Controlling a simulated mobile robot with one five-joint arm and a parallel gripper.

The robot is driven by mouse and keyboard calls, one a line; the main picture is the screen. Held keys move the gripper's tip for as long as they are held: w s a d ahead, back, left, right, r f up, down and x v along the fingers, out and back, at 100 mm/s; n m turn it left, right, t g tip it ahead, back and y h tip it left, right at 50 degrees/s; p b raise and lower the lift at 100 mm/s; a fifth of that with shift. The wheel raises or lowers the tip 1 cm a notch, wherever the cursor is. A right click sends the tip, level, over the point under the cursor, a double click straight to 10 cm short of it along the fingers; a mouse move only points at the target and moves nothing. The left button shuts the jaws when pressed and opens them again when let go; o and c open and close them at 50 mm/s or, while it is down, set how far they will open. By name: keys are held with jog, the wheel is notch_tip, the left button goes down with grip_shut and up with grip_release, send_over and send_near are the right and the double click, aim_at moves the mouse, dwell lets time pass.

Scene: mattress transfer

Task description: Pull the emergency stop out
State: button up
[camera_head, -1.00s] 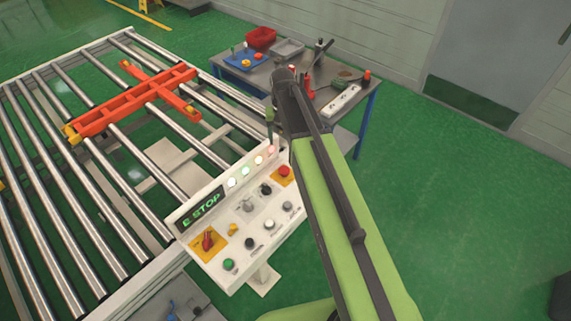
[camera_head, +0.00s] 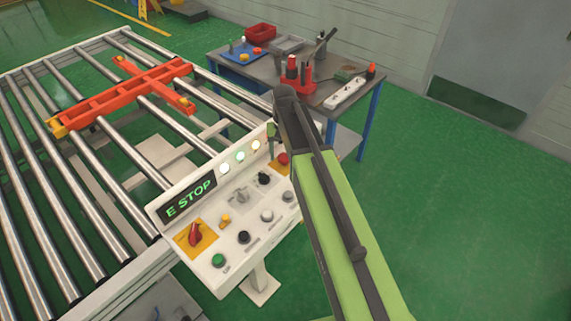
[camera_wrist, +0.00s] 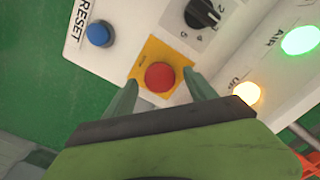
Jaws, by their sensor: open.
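The emergency stop is a red round button (camera_head: 283,159) on a yellow plate at the right end of the white control panel (camera_head: 229,262). My arm partly hides its plate in the head view. In the wrist view the red button (camera_wrist: 160,77) lies between the two green fingers of my gripper (camera_wrist: 160,84). The fingers are apart, one on each side of the yellow plate, and I cannot tell whether they touch the button. In the head view a green fingertip (camera_head: 271,130) shows above the button. The panel display (camera_head: 188,197) reads "E STOP" in green.
A blue reset button (camera_wrist: 98,35) and a black selector knob (camera_wrist: 202,13) sit close to the fingers. A red switch (camera_head: 196,234) is at the panel's left. The roller conveyor (camera_head: 75,155) is left; a cluttered workbench (camera_head: 262,78) stands behind. Green floor is free at right.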

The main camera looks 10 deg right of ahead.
jog(key=shift+f, duration=0.3)
jog(key=shift+c, duration=0.4)
grip_shut()
